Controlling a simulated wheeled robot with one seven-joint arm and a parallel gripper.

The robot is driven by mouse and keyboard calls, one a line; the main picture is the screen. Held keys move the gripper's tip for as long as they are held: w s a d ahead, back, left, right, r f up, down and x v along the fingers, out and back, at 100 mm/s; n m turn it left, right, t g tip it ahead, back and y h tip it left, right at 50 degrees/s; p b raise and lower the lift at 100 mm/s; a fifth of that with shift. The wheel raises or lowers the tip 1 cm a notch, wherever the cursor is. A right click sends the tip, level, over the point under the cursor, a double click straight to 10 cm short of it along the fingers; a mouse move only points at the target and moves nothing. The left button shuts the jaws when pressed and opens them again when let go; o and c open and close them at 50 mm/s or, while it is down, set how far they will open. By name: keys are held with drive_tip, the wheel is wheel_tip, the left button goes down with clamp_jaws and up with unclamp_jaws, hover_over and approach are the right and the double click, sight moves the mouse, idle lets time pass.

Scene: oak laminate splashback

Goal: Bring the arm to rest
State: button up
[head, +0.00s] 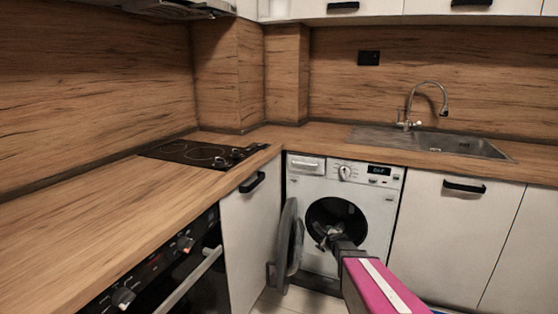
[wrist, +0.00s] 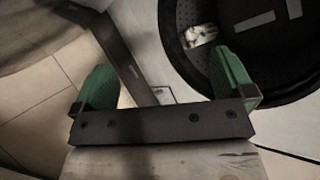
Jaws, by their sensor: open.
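My arm reaches in from the bottom of the head view. My gripper (head: 327,238) is in front of the round opening of the white washing machine (head: 375,205). In the wrist view my gripper (wrist: 162,68) has its two green fingers wide apart, with nothing held between them. The machine's round door (head: 288,240) stands open to the left. In the wrist view the dark drum (wrist: 275,55) is at the upper right, close to the right finger. A small whitish thing (wrist: 200,36) shows at the drum's edge; I cannot tell what it is.
A wooden worktop (head: 90,215) runs along the left and back, with a black hob (head: 195,153) on it. An oven (head: 165,275) is below at the left. A sink (head: 455,144) with a tap is at the back right. Pale floor tiles (wrist: 40,90) show beside the door.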

drive_tip(key=s+a+r+n+g+y, duration=0.1)
drive_tip(key=s+a+r+n+g, duration=0.2)
drive_tip(key=s+n, duration=0.45)
drive_tip(key=s+a+r+n+g+y, duration=0.1)
drive_tip(key=s+a+n+g, duration=0.25)
drive_tip(key=s+n, duration=0.4)
drive_tip(key=s+d+r+n+g+h, duration=0.1)
drive_tip(key=s+n+g+h, duration=0.1)
drive_tip(key=s+n, duration=0.2)
drive_tip(key=s+d+r+n+g+h, duration=0.2)
drive_tip(key=s+n+g, duration=0.1)
drive_tip(key=s, duration=0.7)
drive_tip(key=shift+s+n, duration=0.25)
drive_tip(key=shift+n, duration=0.35)
drive_tip(key=shift+s+d+h, duration=0.15)
drive_tip(key=shift+s+h, duration=0.15)
drive_tip(key=shift+c, duration=0.3)
